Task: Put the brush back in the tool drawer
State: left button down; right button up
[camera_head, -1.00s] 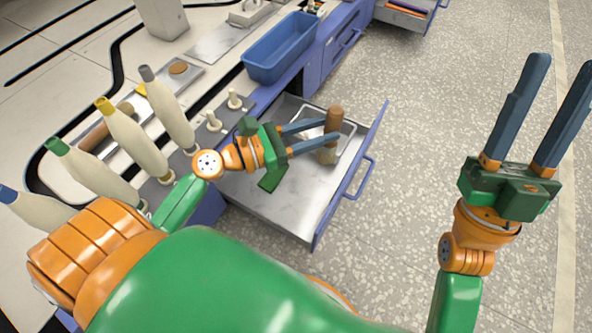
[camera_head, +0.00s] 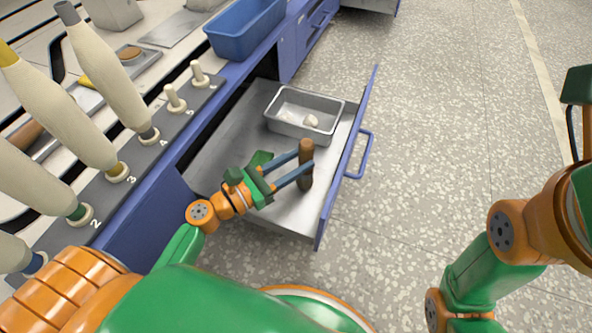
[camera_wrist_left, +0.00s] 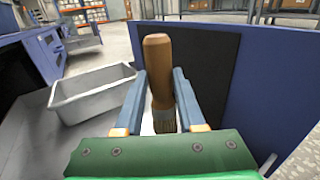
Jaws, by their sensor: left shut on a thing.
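The brush has a brown wooden handle (camera_head: 306,152) and stands upright between the fingers of my left gripper (camera_head: 294,170), which is shut on it. In the left wrist view the brush (camera_wrist_left: 157,70) stands between both fingers (camera_wrist_left: 160,95), with its bristles low and partly hidden by the gripper. The open tool drawer (camera_head: 222,140) is below; brush and gripper are over its near part. Whether the bristles touch the drawer floor I cannot tell. My right arm is at the right edge of the head view; its fingers are out of the picture.
A grey metal tray (camera_head: 285,122) with a small pale object (camera_head: 311,120) sits in the far part of the drawer. A blue bin (camera_head: 243,30) stands on the bench, beside numbered pegs with cream bobbins (camera_head: 108,75). The drawer floor around the brush is clear.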

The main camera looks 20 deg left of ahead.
pick_arm(q)
jog(key=shift+r, duration=0.15)
jog(key=c, duration=0.5)
grip_release()
jog(key=shift+r+p, duration=0.2)
jog(key=shift+p, duration=0.15)
jog(key=p+v, duration=0.1)
jog(key=v, duration=0.6)
jog(key=shift+s+a+f, duration=0.15)
jog(key=shift+s+a, duration=0.05)
jog(key=shift+s, duration=0.05)
